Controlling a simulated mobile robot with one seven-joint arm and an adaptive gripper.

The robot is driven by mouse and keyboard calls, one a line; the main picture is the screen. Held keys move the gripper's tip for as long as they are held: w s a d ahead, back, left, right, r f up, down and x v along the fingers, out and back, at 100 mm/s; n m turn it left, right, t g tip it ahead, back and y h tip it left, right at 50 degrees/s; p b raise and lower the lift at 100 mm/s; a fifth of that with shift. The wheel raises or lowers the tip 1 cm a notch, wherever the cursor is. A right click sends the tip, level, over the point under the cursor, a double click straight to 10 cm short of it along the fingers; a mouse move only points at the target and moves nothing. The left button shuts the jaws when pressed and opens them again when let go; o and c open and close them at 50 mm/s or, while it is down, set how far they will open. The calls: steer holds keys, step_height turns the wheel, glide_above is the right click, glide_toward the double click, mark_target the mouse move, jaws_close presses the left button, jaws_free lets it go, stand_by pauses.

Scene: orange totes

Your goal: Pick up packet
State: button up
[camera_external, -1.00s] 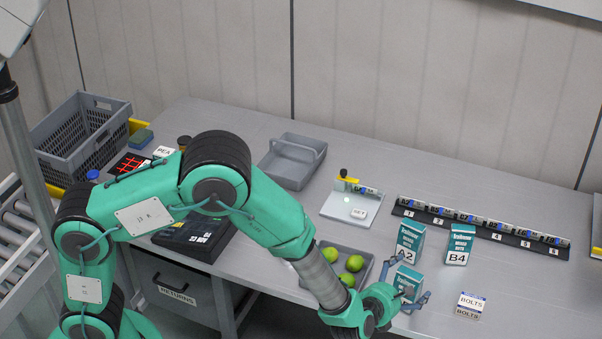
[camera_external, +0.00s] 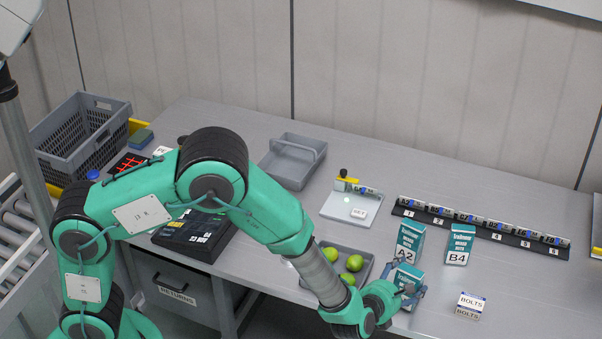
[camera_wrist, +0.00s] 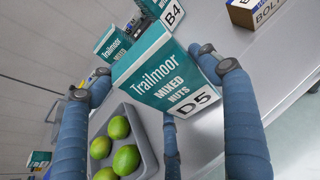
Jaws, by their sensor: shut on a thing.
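A teal and white packet (camera_wrist: 165,75) reads "Trailmoor Mixed Nuts" and "D5" in the wrist view. It also shows in the external view (camera_external: 408,279), in front of the A2 packet near the table's front edge. My gripper (camera_external: 409,288) is shut on it, with blue fingers on both sides of the packet in the wrist view (camera_wrist: 150,82). Two similar packets stand behind it: the A2 packet (camera_external: 410,242), its label partly hidden, and the B4 packet (camera_external: 459,245) to its right. Whether the held packet touches the table I cannot tell.
A grey tray of green limes (camera_external: 367,259) lies just left of the held packet. A box marked BOLTS (camera_external: 470,305) stands to the right. A grey tote (camera_external: 293,180) with a handle stands farther back. The right of the table is mostly clear.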

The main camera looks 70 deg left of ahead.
step_height(320, 180, up, 3)
steer(key=shift+f+p, duration=0.2)
steer(key=shift+p, duration=0.1)
steer(key=s+r+p, duration=0.1)
steer(key=s, duration=1.5)
steer(key=shift+a+r+p, duration=0.25)
steer(key=shift+a+p, duration=0.15)
